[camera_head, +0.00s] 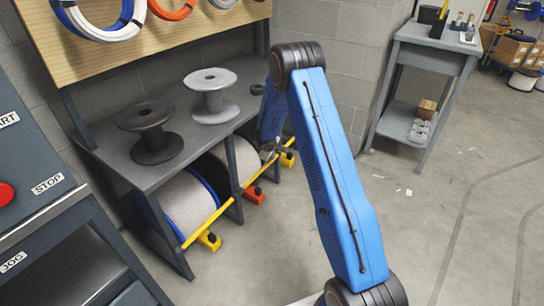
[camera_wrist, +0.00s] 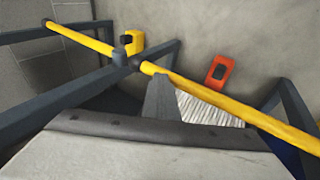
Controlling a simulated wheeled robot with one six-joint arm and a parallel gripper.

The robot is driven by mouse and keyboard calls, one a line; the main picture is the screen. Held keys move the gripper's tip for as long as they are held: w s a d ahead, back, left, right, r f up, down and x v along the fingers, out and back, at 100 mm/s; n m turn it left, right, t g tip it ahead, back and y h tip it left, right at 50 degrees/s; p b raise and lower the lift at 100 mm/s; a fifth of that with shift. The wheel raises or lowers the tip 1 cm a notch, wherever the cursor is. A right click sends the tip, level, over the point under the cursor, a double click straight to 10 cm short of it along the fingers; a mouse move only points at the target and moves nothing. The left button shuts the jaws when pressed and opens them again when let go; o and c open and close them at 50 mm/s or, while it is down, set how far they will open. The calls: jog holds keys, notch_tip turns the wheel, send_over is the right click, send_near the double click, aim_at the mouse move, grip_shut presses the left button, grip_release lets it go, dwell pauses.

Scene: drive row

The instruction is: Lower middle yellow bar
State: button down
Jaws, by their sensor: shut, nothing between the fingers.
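The middle yellow bar (camera_head: 257,173) crosses the front of the middle bay under the bench. It looks in line with the yellow bars on either side in the head view. In the wrist view it slants down to the right (camera_wrist: 235,108), in front of a drum of white cable (camera_wrist: 205,107). My gripper (camera_head: 267,153) is low at the bench front, close to the bar's right end and partly hidden behind my arm. In the wrist view the shut, empty fingertips (camera_wrist: 160,78) appear right beside the bar. I cannot tell whether they touch it.
The bench (camera_head: 190,135) above holds a black spool (camera_head: 150,130) and a grey spool (camera_head: 212,95). A red block (camera_head: 254,195) lies before the middle bay; yellow blocks (camera_head: 209,240) lie beside its neighbours. Grey posts stand between bays.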

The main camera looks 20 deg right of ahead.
jog(key=shift+s+f, duration=0.1)
jog(key=shift+f, duration=0.15)
notch_tip(320, 180, up, 14)
jog(key=s+d+r, duration=0.1)
jog(key=s+d, duration=0.1)
jog(key=s+a+r+m, duration=0.1)
jog(key=s+r+m, duration=0.4)
jog(key=s+r, duration=1.75)
jog(key=s+a+r+m+y, duration=0.1)
jog(key=s+a, duration=0.2)
jog(key=s, duration=0.8)
jog(key=s+a+r+m+y, duration=0.1)
jog(key=s+a+r, duration=0.1)
jog(key=s, duration=1)
jog(key=s+a+r+y, duration=0.1)
jog(key=s+a, duration=0.3)
jog(key=s, duration=0.8)
jog(key=shift+s+a+r+m+g, duration=0.2)
jog(key=shift+r+m+g, duration=0.1)
jog(key=shift+r+m, duration=0.15)
